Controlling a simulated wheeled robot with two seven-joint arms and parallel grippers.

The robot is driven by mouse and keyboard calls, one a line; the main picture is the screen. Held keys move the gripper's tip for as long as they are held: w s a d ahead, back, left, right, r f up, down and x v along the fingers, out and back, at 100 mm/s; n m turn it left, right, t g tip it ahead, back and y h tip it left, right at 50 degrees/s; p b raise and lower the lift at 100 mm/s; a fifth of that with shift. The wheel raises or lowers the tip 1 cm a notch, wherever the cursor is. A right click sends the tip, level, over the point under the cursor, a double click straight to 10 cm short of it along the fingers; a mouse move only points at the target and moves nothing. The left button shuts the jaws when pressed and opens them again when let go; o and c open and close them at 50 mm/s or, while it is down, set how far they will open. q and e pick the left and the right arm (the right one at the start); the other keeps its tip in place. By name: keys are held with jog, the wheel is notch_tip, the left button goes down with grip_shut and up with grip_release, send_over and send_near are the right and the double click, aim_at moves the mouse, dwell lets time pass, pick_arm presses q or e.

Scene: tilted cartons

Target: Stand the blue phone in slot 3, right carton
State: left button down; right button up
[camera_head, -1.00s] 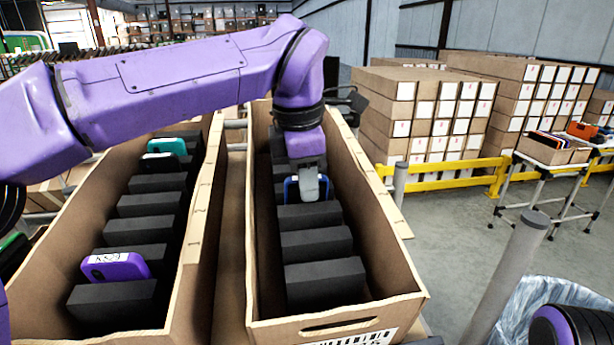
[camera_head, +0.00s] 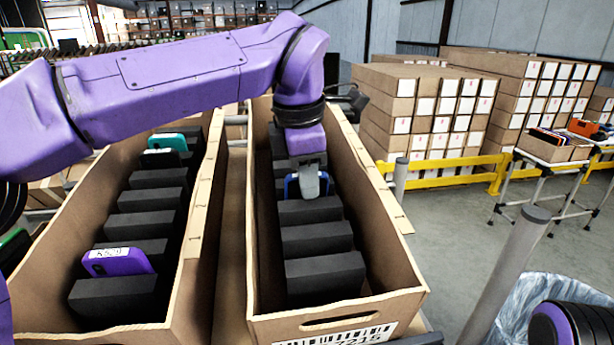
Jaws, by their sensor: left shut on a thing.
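The blue phone (camera_head: 293,187) is in the right carton (camera_head: 376,225), between black foam dividers in its middle part. Only its blue edges show around my fingers. My left gripper (camera_head: 310,185) points down into the right carton and is shut on the blue phone. The phone's lower part is hidden behind a foam divider (camera_head: 310,211), and I cannot read the slot number. Of my right arm only a purple and black part shows at the bottom right corner; its gripper is out of view.
The left carton (camera_head: 190,265) holds a purple phone (camera_head: 117,261) and a teal phone (camera_head: 167,142) among black dividers. A grey post (camera_head: 508,275) and a clear bag (camera_head: 540,290) stand right of the cartons. Stacked boxes (camera_head: 430,110) stand behind a yellow rail.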

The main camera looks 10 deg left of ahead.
pick_arm(q)
jog(key=c, duration=0.9)
grip_release()
jog(key=shift+c, duration=0.2)
jog(key=p+v, duration=0.1)
jog(key=v, duration=0.9)
jog(key=shift+r+p, duration=0.25)
jog(key=shift+p, duration=0.05)
jog(key=shift+a, duration=0.1)
jog(key=p+v, duration=0.7)
jog(key=shift+d, duration=0.4)
